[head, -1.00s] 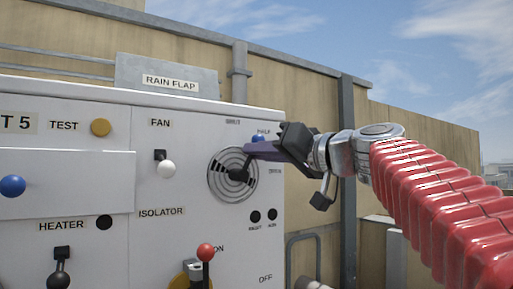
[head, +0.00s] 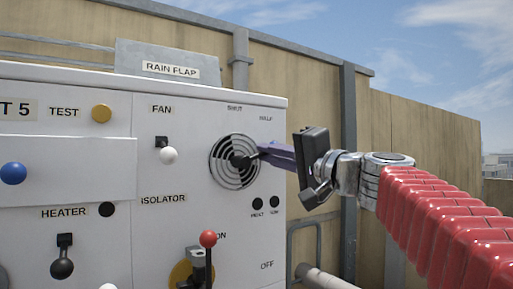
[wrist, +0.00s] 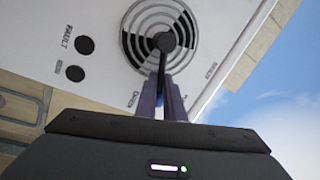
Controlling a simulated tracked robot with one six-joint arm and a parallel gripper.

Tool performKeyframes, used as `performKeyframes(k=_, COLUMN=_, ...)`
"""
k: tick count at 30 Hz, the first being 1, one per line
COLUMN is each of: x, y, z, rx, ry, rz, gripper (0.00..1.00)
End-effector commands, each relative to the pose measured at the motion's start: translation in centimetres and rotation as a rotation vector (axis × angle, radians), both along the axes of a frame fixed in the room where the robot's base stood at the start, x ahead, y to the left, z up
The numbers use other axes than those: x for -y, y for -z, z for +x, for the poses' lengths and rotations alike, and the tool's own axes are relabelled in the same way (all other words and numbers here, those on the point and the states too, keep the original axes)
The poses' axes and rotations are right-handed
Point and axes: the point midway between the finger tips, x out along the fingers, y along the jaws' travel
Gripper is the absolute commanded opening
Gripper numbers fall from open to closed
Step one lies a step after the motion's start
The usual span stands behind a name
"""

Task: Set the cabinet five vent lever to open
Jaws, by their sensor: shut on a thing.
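The vent lever (head: 248,157) is a black arm on a round slotted vent (head: 222,174) on the right of the white cabinet front (head: 205,120). It points right and slightly up, below the HALF label. My gripper (head: 268,152) comes from the right, its purple fingers shut on the lever's outer end, hiding the knob. In the wrist view, the lever (wrist: 165,60) runs from the hub down between the fingers (wrist: 164,100), and the Open label (wrist: 132,102) lies just left of them. The lever appears between HALF and OPEN. In the head view my gripper hides the OPEN label.
Left of the vent are the white-knobbed FAN switch (head: 168,155), the red-knobbed isolator lever (head: 208,240) and the HEATER lever (head: 62,266). Two black round fittings (head: 266,203) sit below the vent. A pipe (head: 320,279) runs at lower right.

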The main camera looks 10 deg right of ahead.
Motion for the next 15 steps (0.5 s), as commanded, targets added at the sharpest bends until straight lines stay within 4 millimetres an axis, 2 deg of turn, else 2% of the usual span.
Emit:
performKeyframes(k=1, x=0.64, y=-0.56, z=-0.02, rx=0.004, ry=0.019, rz=0.018, gripper=0.0)
performKeyframes(k=14, x=0.63, y=-0.43, z=0.03, rx=-0.004, ry=0.017, rz=0.033, gripper=0.0)
performKeyframes(k=15, x=0.63, y=-0.43, z=0.03, rx=-0.004, ry=0.017, rz=0.033, gripper=0.09)
